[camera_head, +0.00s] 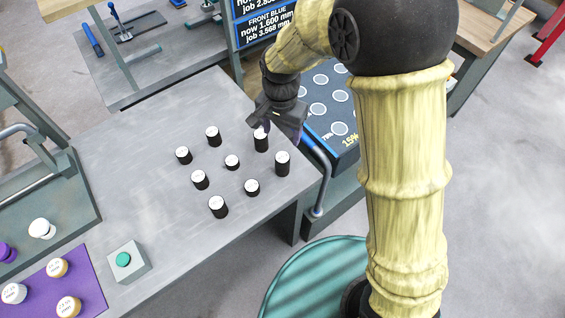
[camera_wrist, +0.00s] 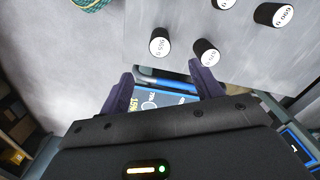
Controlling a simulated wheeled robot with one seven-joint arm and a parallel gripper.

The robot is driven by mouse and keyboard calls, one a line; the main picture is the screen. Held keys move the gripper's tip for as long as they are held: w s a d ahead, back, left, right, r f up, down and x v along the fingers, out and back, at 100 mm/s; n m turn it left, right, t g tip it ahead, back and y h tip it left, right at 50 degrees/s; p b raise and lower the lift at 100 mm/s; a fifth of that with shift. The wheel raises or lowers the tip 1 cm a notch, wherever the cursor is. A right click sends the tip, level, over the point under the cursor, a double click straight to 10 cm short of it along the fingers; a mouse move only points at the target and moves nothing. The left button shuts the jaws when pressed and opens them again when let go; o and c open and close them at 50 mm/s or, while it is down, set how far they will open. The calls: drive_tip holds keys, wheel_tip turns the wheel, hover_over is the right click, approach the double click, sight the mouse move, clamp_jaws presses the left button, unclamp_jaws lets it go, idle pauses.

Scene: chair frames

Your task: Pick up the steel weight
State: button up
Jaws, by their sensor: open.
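Several black cylindrical weights with white labelled tops stand upright on the grey table, among them a far right one (camera_head: 261,142), a tall right one (camera_head: 282,164) and a short middle one (camera_head: 232,162). I cannot tell by look which one is steel. My gripper (camera_head: 279,126) is open and empty, over the table's right edge, beside and above the far right weight, partly covering its top. In the wrist view its fingers (camera_wrist: 162,86) are spread. One weight (camera_wrist: 206,54) shows just beyond the right fingertip, and another (camera_wrist: 159,46) stands beyond the gap between the fingers.
A blue-and-black board with round white spots (camera_head: 338,110) lies just right of the table, by a blue rail (camera_head: 320,180). At front left are a purple mat (camera_head: 85,275) with white-topped pieces and a box with a green button (camera_head: 124,260). The table's middle left is clear.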

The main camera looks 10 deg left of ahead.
sight(282, 156)
wheel_tip(282, 156, down, 10)
drive_tip(key=shift+r+p, duration=0.1)
drive_tip(key=shift+p, duration=0.3)
drive_tip(key=shift+w+d+f+p, duration=0.1)
drive_tip(key=shift+f+p, duration=0.2)
drive_tip(key=shift+f, duration=1)
drive_tip(key=shift+w+f+p, duration=0.1)
drive_tip(key=shift+f+p, duration=0.15)
drive_tip(key=shift+f, duration=1.05)
drive_tip(key=shift+r, duration=0.1)
clamp_jaws()
